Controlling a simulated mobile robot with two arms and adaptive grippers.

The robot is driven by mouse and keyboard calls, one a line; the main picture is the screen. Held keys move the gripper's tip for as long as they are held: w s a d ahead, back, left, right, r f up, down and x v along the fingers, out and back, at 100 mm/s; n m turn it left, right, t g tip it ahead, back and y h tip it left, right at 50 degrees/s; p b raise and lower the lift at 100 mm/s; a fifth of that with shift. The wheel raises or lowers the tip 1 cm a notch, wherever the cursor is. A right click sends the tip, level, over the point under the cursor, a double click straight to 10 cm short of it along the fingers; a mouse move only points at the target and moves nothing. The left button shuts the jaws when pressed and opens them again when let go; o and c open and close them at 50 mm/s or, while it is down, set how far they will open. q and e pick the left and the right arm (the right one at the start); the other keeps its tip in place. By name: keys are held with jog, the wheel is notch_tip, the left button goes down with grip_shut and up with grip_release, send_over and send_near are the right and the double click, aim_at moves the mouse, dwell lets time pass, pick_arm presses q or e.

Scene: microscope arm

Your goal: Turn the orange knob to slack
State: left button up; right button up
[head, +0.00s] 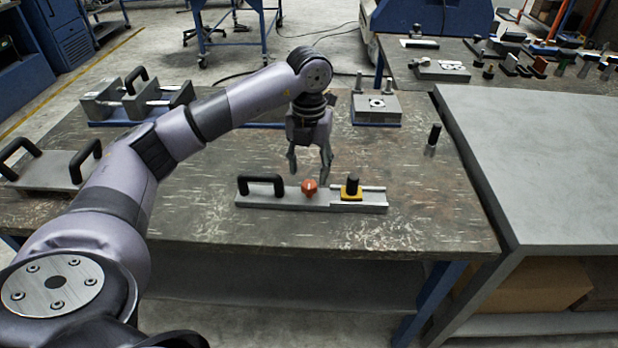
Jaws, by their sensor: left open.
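The orange knob (309,187) sits on a light grey base plate (285,202) on the worn workbench. A black handle (262,184) stands on the plate to its left, and a black post on a yellow block (351,188) stands to its right. My left gripper (309,172) points down just above and behind the knob, its two fingers spread apart with nothing visible between them. Whether a fingertip touches the knob cannot be told. My right gripper is not in the head view.
A small block with posts (376,108) and a black-topped cylinder (433,140) stand behind and to the right. Metal fixtures with black handles (137,100) stand at the left. The bench in front of the plate (330,235) is clear. A grey table (550,160) adjoins at the right.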

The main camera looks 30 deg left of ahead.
aim_at(309, 184)
pick_arm(q)
notch_tip(309, 184, up, 8)
jog(key=shift+f, duration=0.2)
dwell(0.5)
